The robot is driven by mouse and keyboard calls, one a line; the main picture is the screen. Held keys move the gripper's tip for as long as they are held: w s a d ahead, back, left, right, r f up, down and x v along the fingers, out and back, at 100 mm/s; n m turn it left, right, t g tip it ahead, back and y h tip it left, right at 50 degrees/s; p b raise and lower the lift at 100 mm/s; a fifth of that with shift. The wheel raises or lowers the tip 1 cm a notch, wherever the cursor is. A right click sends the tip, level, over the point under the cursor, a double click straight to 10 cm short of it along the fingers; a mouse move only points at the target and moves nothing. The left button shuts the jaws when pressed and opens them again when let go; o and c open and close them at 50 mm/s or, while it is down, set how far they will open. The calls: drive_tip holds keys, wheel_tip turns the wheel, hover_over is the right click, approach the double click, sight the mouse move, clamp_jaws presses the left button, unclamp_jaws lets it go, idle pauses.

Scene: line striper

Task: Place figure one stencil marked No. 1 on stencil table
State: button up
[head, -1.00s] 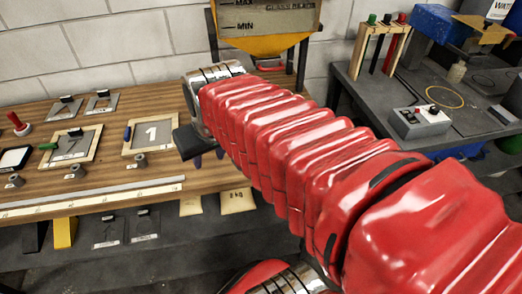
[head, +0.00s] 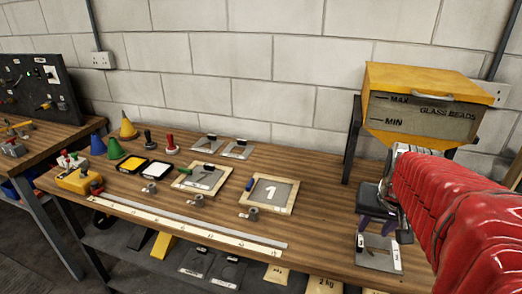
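A wood-framed grey plate with a white figure 1 (head: 270,195) lies flat on the wooden table (head: 320,220), with a blue handle at its left edge. A grey plate with a dark handle (head: 380,259) is at the right, near the table's front edge; any marking on it is too small to read. My gripper (head: 376,227) is just above this plate, pointing down, well right of the framed 1. Its purple fingertips look apart, with nothing clearly between them. Whether they touch the plate's handle, I cannot tell.
A second framed plate (head: 201,178) and two small handled plates (head: 206,143) lie left of the framed 1. Small grey cylinders and a long rule (head: 180,228) lie in front. A yellow glass beads hopper (head: 425,95) stands behind my gripper. More plates (head: 228,270) are below.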

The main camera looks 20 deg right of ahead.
hover_over(361, 243)
drive_tip(key=s+a, duration=0.1)
drive_tip(key=s, duration=0.2)
drive_tip(key=f, duration=0.7)
drive_tip(key=shift+w+a+f, duration=0.15)
drive_tip(key=shift+w+f, duration=0.1)
drive_tip(key=shift+f, duration=0.1)
drive_tip(key=shift+w+x, duration=0.15)
drive_tip(key=shift+x, duration=1.15)
drive_tip(key=shift+w+x, duration=0.15)
drive_tip(key=shift+x, duration=1.15)
drive_tip(key=shift+a+r, duration=0.1)
drive_tip(key=shift+c, duration=0.6)
clamp_jaws()
